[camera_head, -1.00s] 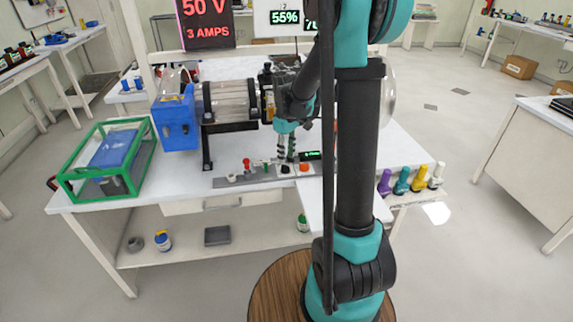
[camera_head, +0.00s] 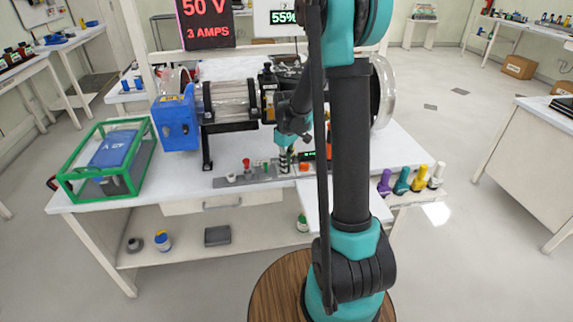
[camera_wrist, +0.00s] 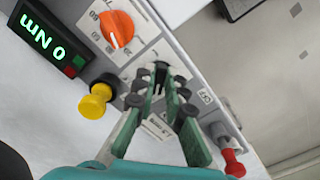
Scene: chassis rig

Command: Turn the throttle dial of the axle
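The control panel (camera_head: 232,182) is a grey strip along the front of the bench. An orange dial (camera_wrist: 116,28) with a numbered scale sits on it; it also shows small in the head view (camera_head: 304,167). Whether this is the throttle dial I cannot read. My gripper (camera_wrist: 160,84) points down at the panel beside the orange dial, not touching it. Its fingers stand apart at the base, and the tips are close together around or just over a small black knob (camera_wrist: 160,68). Contact with the knob is unclear. The head view shows the gripper (camera_head: 285,168) low over the panel.
A yellow button (camera_wrist: 95,100) and a green "0 Nm" display (camera_wrist: 42,42) lie to the left in the wrist view, a red knob (camera_wrist: 234,164) to the lower right. The axle rig (camera_head: 230,100) stands behind the panel. A green-framed box (camera_head: 108,160) is at the left.

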